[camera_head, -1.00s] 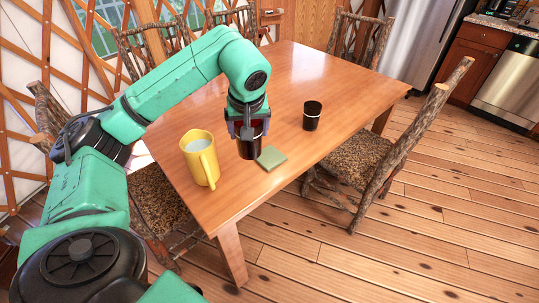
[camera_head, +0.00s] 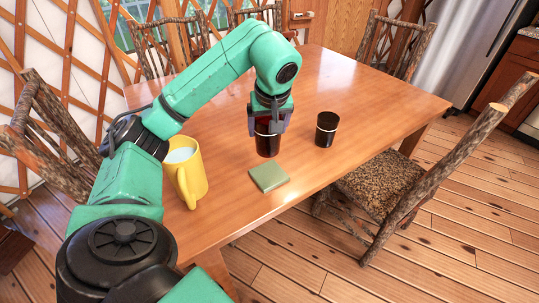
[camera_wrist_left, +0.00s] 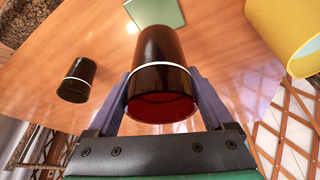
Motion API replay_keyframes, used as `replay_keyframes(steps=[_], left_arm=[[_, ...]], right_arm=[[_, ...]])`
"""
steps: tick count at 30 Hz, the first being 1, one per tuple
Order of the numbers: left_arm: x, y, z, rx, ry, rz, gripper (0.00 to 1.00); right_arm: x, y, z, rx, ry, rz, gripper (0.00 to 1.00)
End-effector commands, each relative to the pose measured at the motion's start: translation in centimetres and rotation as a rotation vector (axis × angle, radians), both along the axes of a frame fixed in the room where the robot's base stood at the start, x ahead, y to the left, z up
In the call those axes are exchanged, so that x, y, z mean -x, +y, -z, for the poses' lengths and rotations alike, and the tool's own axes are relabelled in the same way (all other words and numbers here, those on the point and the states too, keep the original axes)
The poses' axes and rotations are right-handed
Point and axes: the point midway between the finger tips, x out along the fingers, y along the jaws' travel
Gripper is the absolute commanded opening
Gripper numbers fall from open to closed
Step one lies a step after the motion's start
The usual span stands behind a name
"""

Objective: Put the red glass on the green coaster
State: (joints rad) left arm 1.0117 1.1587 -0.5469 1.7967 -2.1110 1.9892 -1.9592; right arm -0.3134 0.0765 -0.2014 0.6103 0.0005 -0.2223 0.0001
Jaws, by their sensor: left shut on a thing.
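The red glass (camera_head: 267,143) is dark with a pale band and shows a red inside in the left wrist view (camera_wrist_left: 157,75). My left gripper (camera_head: 267,126) is shut on it, one finger on each side. The glass is upright in the head view, just behind the green coaster and not over it. Whether its base is clear of the table, I cannot tell for sure. The flat, square green coaster (camera_head: 269,177) lies bare near the table's front edge; it also shows in the left wrist view (camera_wrist_left: 155,13). My right gripper is not in view.
A black cup (camera_head: 326,130) with a pale band stands right of the held glass. A yellow mug (camera_head: 190,172) with pale contents stands to the left. The wooden table (camera_head: 350,90) is clear at the back and right. Rustic chairs (camera_head: 390,185) surround it.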

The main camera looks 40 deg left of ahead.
Motion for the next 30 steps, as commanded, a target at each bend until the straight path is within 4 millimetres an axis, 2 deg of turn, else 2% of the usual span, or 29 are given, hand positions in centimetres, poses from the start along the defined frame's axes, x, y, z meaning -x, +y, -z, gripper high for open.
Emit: replay_keyframes(steps=[1,3,8,12,23,24,30], left_arm=[[0.1,0.0,2.2,-0.001,0.005,0.0,0.27],[0.1,0.1,3.7,-0.002,0.005,-0.001,0.27],[0.0,0.1,6.2,-0.002,0.001,-0.001,0.27],[0.0,0.0,8.8,-0.001,0.001,0.001,0.27],[-0.1,0.0,9.6,-0.001,-0.002,-0.001,0.27],[0.0,0.0,9.5,0.0,-0.003,0.0,1.0],[0.0,0.0,9.5,-0.001,-0.002,-0.001,1.0]], right_arm=[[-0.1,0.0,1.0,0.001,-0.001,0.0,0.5],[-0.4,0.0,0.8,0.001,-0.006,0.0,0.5],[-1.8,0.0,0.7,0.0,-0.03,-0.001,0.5],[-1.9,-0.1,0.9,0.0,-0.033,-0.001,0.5],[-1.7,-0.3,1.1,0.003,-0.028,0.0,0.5],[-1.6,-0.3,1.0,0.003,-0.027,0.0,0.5],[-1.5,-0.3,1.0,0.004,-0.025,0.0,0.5]])
